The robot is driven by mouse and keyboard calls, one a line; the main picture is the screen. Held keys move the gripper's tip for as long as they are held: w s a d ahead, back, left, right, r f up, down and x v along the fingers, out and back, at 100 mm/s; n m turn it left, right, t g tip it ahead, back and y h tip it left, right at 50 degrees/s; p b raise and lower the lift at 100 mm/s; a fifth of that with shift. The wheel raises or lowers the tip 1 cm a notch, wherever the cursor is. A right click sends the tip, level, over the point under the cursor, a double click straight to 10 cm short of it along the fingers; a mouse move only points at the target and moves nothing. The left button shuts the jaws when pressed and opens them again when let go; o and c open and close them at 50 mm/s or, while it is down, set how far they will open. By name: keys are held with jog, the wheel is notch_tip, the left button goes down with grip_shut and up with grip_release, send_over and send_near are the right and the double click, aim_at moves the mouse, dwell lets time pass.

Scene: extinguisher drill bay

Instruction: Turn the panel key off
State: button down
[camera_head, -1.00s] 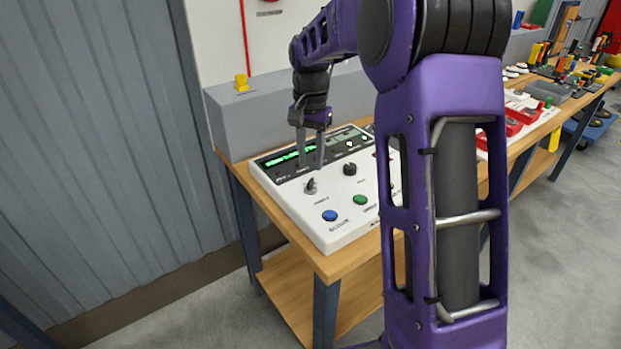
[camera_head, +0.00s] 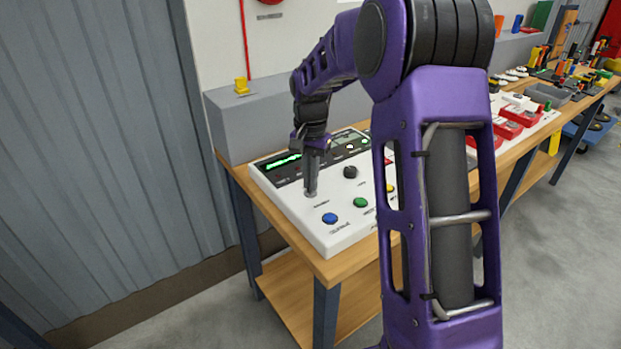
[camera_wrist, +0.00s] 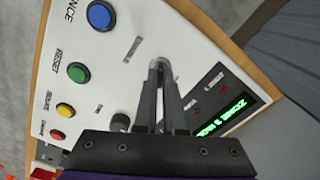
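The white control panel (camera_head: 294,203) lies on the wooden bench and has a green lit display. My gripper (camera_head: 311,192) points down at the panel's front left, at the spot of the panel key. In the wrist view my gripper (camera_wrist: 158,66) has its two fingers close together, with only a narrow gap between them. The round metal base of the panel key (camera_wrist: 162,62) shows at the fingertips. The key's handle is mostly hidden between the fingers, so its angle cannot be read.
A blue button (camera_head: 330,217), a green button (camera_head: 360,202) and a black knob (camera_head: 350,172) are near my gripper. A grey box (camera_head: 240,120) with a yellow piece on top stands behind the panel. Corrugated wall is on the left.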

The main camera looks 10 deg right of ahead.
dwell(0.5)
jog(key=n+p, duration=0.2)
jog(key=n, duration=0.3)
jog(key=shift+r+n+p, duration=0.1)
jog(key=shift+n+p, duration=0.25)
jog(key=shift+n, duration=0.05)
jog(key=n+p, duration=0.2)
jog(key=n, duration=0.4)
dwell(0.4)
jog(key=c, duration=1)
grip_release()
notch_tip(320, 180, up, 17)
jog(key=shift+r, duration=0.15)
